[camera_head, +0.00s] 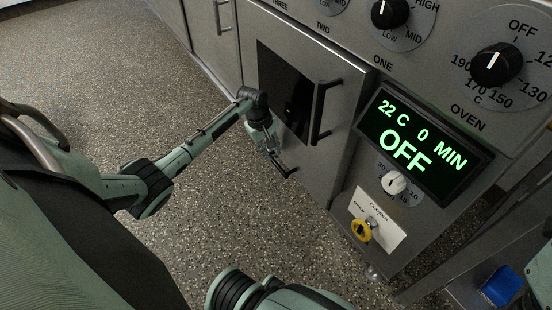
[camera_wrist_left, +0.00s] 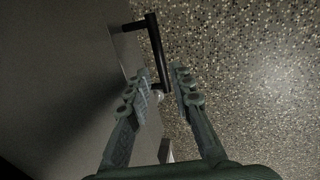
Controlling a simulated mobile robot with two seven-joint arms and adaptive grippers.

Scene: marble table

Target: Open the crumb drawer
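A dark bar handle (camera_head: 287,171) shows low on the oven front, beside my left gripper (camera_head: 275,153); I take it for the crumb drawer's handle. In the left wrist view the black handle (camera_wrist_left: 156,50) stands out from a grey front panel (camera_wrist_left: 70,65). The left gripper (camera_wrist_left: 160,75) is open, with one finger on each side of the handle's near end. I cannot tell whether either finger touches it. The drawer front is hard to make out in the head view, and I see no clear gap around it. My right gripper is not in view.
The oven door (camera_head: 345,110) with its tall black handle (camera_head: 322,108) stands just above the left gripper. Knobs, a lit display (camera_head: 420,145) and a yellow valve handle (camera_head: 362,230) are to the right. The speckled floor (camera_head: 225,225) is clear.

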